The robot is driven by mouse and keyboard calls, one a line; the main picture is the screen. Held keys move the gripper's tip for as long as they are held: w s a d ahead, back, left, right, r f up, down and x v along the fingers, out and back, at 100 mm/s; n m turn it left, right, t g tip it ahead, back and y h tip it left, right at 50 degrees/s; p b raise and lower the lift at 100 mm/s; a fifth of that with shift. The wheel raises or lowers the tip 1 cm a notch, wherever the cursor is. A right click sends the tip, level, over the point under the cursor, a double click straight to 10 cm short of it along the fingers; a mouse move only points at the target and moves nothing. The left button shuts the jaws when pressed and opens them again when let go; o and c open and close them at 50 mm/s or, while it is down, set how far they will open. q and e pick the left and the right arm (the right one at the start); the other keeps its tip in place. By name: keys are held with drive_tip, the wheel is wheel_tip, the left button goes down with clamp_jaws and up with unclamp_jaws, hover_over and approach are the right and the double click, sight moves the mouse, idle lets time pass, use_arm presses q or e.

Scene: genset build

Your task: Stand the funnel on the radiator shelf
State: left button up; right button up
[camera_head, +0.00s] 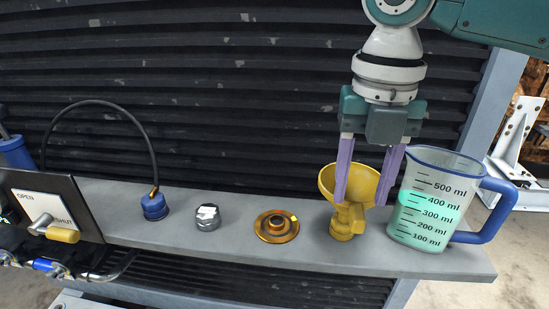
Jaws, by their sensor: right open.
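A yellow funnel (349,186) is on the grey radiator shelf (330,254), near its right part. Its wide mouth faces up and tilts a little, and its narrow lower part meets the shelf. My right gripper (368,200) comes down from above with its two purple fingers apart. One finger overlaps the funnel's mouth and the other is at its right side, so the fingers are around the funnel. The gripper is open. Whether a finger touches the funnel I cannot tell. My left gripper is not in view.
A measuring jug (423,215) with green liquid stands close right of the funnel. Left of it are a brass flanged ring (276,227), a silver cap (208,218) and a blue cap (154,206) with a black cable. Dark radiator fins (200,90) rise behind.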

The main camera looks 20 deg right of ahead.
wheel_tip(320, 180, up, 7)
drive_tip(key=s+a+f+m+t+y, duration=0.2)
drive_tip(key=s+a+f+m+y, duration=0.1)
drive_tip(key=s+a+f+m, duration=0.8)
drive_tip(key=s+d+m+t+h, duration=0.1)
drive_tip(key=s+d+m, duration=0.4)
drive_tip(key=m, duration=1.1)
drive_tip(key=shift+s+d+f+m+t+h+p, duration=0.15)
drive_tip(key=shift+s+m+t+h+p, duration=0.2)
drive_tip(key=shift+s+h, duration=0.55)
